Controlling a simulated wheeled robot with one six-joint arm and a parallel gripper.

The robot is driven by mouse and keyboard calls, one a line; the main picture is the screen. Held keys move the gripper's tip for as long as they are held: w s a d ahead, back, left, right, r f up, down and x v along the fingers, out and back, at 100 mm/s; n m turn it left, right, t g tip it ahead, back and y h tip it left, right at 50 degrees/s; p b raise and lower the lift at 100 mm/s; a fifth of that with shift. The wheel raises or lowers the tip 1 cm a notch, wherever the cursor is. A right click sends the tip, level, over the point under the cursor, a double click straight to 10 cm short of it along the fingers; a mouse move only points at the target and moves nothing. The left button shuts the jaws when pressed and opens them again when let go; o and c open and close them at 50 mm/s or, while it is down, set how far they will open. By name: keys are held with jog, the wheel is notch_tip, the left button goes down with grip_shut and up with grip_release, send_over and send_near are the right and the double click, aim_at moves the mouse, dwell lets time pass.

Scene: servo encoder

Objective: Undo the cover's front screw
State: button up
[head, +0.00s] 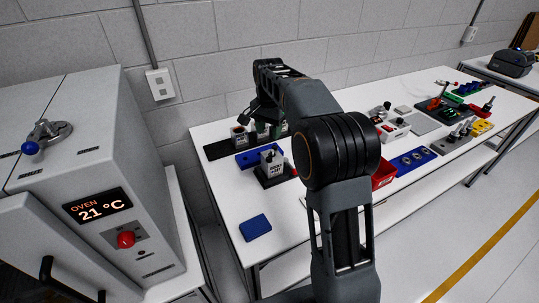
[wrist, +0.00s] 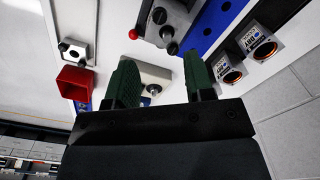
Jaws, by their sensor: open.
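In the wrist view my gripper (wrist: 158,66) is open, its two green fingers apart with nothing held between them. A beige block (wrist: 165,72) with a small dark round knob or screw (wrist: 153,89) shows beyond and between the fingers, partly hidden by them and the gripper body. I cannot tell for sure whether this is the cover and its front screw. In the head view my arm reaches over the back left of the table, and its gripper end is small and dark near the labelled boxes (head: 240,136). A labelled grey unit (head: 271,160) stands on a dark base in front.
In the wrist view a red bin (wrist: 75,82), a grey plate with a round post (wrist: 74,51), a red ball knob (wrist: 171,47) and a blue strip (wrist: 207,22) surround the gripper. The oven (head: 120,190) stands left. A blue pad (head: 255,228) lies on otherwise clear table front.

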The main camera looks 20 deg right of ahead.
aim_at(269, 158)
notch_tip(269, 158, down, 11)
jog(key=shift+r+p, duration=0.1)
jog(key=shift+p, duration=0.2)
grip_shut()
dwell(0.6)
